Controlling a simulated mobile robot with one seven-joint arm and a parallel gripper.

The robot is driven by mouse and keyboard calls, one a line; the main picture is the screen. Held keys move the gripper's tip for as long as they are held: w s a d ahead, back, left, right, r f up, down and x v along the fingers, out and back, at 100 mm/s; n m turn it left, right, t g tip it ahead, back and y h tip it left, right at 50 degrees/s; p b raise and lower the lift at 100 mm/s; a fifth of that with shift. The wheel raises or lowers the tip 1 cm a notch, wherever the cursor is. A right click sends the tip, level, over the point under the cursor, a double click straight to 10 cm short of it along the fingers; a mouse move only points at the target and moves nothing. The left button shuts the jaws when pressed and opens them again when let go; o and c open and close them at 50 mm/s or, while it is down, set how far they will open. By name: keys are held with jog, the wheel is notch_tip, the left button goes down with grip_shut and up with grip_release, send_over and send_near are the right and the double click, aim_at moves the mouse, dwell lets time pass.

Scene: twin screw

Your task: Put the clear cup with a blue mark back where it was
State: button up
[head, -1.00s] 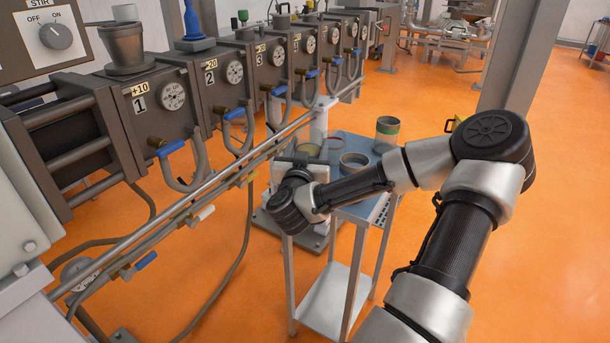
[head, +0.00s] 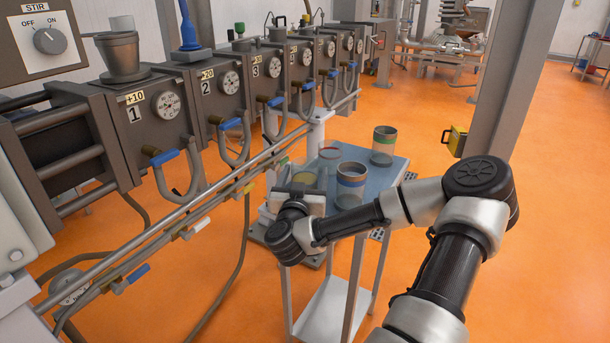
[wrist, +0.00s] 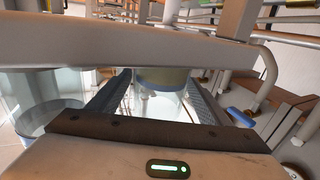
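The clear cup with a blue mark (head: 351,184) stands upright on the blue-grey cart top (head: 389,172). A clear cup with a blue band also shows at the left of the wrist view (wrist: 48,118). My gripper (head: 300,190) is left of the blue-marked cup and apart from it. In the wrist view my gripper's fingers (wrist: 158,92) are spread, with a yellow-marked cup (wrist: 162,77) near their tips. I cannot tell whether they touch that cup. The yellow-marked cup's upper part shows in the head view (head: 304,178); its lower part is hidden by my gripper.
A green-marked cup (head: 384,147) stands at the cart's back, and a red-marked cup (head: 330,156) between it and my gripper. The machine with numbered gauges (head: 166,104) and its pipe rail (head: 205,212) run along the left. The orange floor (head: 530,215) is open at right.

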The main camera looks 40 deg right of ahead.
jog(key=shift+r, duration=0.15)
jog(key=shift+s+a, duration=0.2)
jog(key=shift+a, duration=0.05)
jog(key=p+v, duration=0.6)
jog(key=v, duration=0.5)
jog(key=shift+s+a, duration=0.15)
jog(key=shift+s, duration=0.05)
